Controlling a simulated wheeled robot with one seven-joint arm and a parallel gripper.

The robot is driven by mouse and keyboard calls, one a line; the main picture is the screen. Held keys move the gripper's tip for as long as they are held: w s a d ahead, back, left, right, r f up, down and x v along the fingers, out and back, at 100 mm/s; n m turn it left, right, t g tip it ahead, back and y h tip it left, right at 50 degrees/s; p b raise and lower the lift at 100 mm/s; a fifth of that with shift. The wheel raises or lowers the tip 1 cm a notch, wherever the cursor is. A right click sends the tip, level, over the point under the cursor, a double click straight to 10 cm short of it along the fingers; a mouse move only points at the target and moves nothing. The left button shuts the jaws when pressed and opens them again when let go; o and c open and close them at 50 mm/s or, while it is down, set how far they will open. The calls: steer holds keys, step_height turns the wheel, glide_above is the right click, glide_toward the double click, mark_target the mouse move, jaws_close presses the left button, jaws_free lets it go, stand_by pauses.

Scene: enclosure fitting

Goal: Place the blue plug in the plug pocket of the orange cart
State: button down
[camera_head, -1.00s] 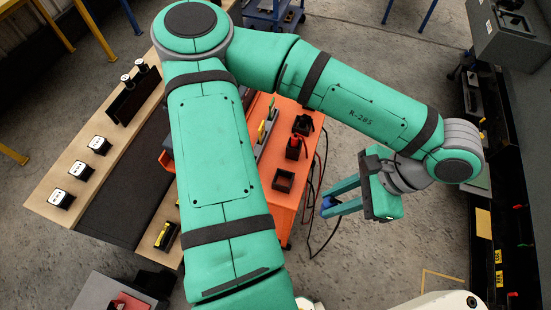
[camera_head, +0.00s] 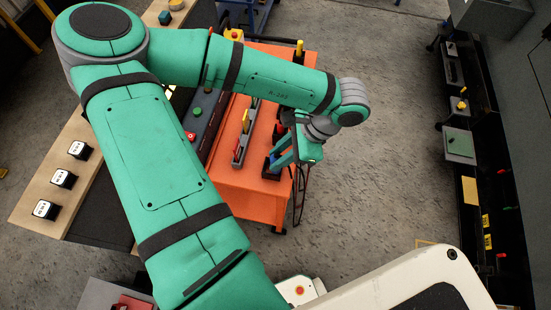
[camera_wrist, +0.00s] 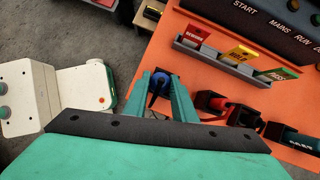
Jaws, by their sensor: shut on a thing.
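My gripper (camera_head: 277,159) is over the near end of the orange cart (camera_head: 245,195), pointing down and left. In the wrist view its two teal fingers (camera_wrist: 160,82) are shut on the blue plug (camera_wrist: 157,88), which is between their tips. A black square pocket (camera_wrist: 163,73) shows around and behind the plug; it also shows in the head view (camera_head: 270,169). The plug is at this pocket's opening; I cannot tell how deep it sits or whether it touches the bottom. The fingers and the plug hide part of the pocket.
Beside the pocket in the wrist view are a red plug in a black holder (camera_wrist: 212,102), a black item (camera_wrist: 245,115) and a teal-handled item (camera_wrist: 292,138). A grey rack (camera_wrist: 230,62) holds red, yellow and green cards. A cream machine part (camera_wrist: 60,95) is at left.

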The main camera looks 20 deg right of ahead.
steer(key=shift+w+f, duration=0.4)
steer(key=shift+f, duration=0.1)
steer(key=shift+w+a+f, duration=0.1)
steer(key=shift+w+f, duration=0.05)
steer(key=shift+f, duration=0.8)
steer(key=shift+w+f, duration=0.1)
steer(key=shift+f, duration=0.8)
steer(key=c, duration=1.5)
jaws_free()
steer(key=shift+o, duration=0.2)
steer(key=shift+r, duration=0.1)
steer(key=v, duration=1.2)
steer(key=shift+w, duration=0.1)
